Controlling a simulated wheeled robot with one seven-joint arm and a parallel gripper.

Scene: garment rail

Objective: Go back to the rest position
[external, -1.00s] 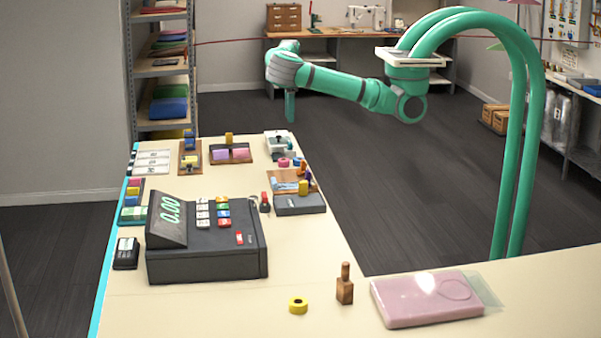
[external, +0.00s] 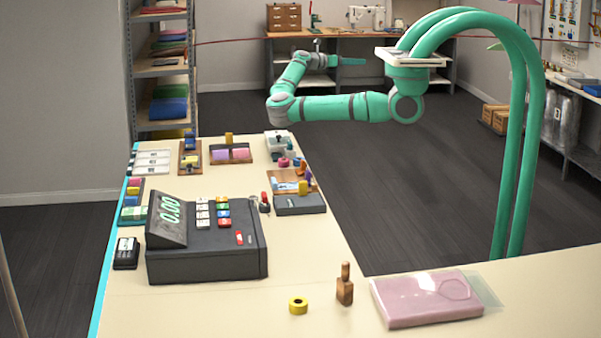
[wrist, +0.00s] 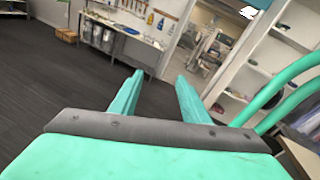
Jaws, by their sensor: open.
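My gripper (external: 352,61) is at the end of my green arm in the external view, raised over the dark floor beyond the counter and pointing right. In the wrist view its two green fingers (wrist: 158,98) stand well apart with nothing between them. My gripper is open and empty, clear of the counter and everything on it. The arm is folded back at the elbow, with the forearm rising away from the counter.
The L-shaped counter (external: 230,308) holds a cash register (external: 208,250), a pink folded packet (external: 425,298), a wooden stamp (external: 345,285) and a yellow tape roll (external: 298,305). Shelves (external: 160,70) stand at back left, a workbench (external: 345,34) behind. The floor between is free.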

